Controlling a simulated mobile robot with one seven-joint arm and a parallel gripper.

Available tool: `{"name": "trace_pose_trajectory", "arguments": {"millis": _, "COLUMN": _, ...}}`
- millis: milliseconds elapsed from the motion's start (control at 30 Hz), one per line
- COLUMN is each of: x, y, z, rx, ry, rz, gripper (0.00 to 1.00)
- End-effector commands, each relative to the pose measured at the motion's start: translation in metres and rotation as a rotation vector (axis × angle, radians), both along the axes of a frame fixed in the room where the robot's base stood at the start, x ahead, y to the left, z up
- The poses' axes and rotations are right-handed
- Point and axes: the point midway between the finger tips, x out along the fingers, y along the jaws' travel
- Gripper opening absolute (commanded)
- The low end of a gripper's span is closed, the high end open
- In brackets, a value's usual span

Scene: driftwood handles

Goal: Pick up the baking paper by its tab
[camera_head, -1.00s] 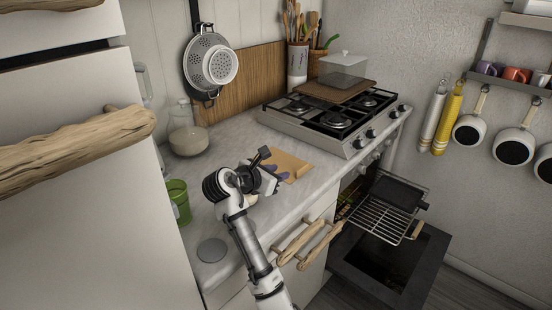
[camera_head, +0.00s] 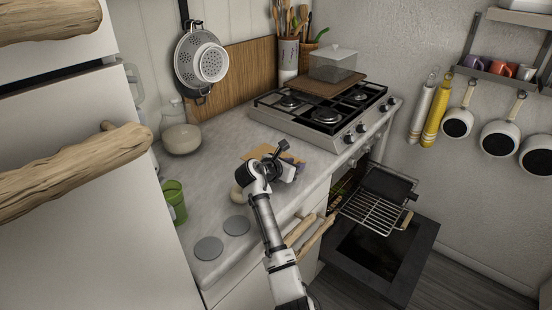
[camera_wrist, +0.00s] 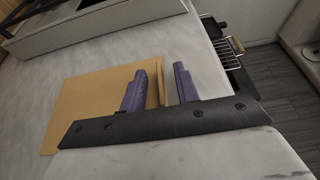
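The baking paper (camera_wrist: 88,98) is a flat tan sheet on the marble counter, left of centre in the wrist view. Its raised tab (camera_wrist: 161,84) stands along its right edge. In the head view the paper (camera_head: 259,151) is mostly hidden behind my gripper. My gripper (camera_wrist: 158,88) is open, with one purple finger over the paper left of the tab and the other to the right above the counter. The tab shows between the two fingers. I cannot tell whether either finger touches it.
The gas stove (camera_head: 322,112) stands behind, with a glass-covered board on it. A green cup (camera_head: 175,201), a glass jar (camera_head: 181,137) and grey discs (camera_head: 208,248) are on the counter at left. The oven door (camera_head: 383,252) hangs open with its rack (camera_head: 372,213) pulled out at right.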

Motion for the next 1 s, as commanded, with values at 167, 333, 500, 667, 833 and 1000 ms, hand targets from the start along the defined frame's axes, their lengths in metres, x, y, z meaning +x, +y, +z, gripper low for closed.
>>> {"name": "trace_pose_trajectory", "arguments": {"millis": 167, "x": 0.0121, "y": -0.0088, "z": -0.0059, "rx": 0.0, "ry": 0.0, "rz": 0.0, "gripper": 0.31}}
{"name": "trace_pose_trajectory", "arguments": {"millis": 333, "x": 0.0131, "y": -0.0095, "z": -0.0074, "rx": 0.0, "ry": 0.0, "rz": 0.001, "gripper": 0.31}}
{"name": "trace_pose_trajectory", "arguments": {"millis": 500, "x": 0.013, "y": -0.0095, "z": -0.0072, "rx": 0.0, "ry": 0.0, "rz": 0.001, "gripper": 0.18}}
{"name": "trace_pose_trajectory", "arguments": {"millis": 667, "x": 0.0129, "y": -0.0094, "z": -0.0073, "rx": 0.0, "ry": 0.0, "rz": 0.001, "gripper": 0.0}}
{"name": "trace_pose_trajectory", "arguments": {"millis": 833, "x": 0.0128, "y": -0.0093, "z": -0.0071, "rx": 0.0, "ry": 0.0, "rz": 0.001, "gripper": 0.0}}
{"name": "trace_pose_trajectory", "arguments": {"millis": 1000, "x": 0.0129, "y": -0.0094, "z": -0.0065, "rx": 0.0, "ry": -0.001, "rz": 0.001, "gripper": 0.0}}
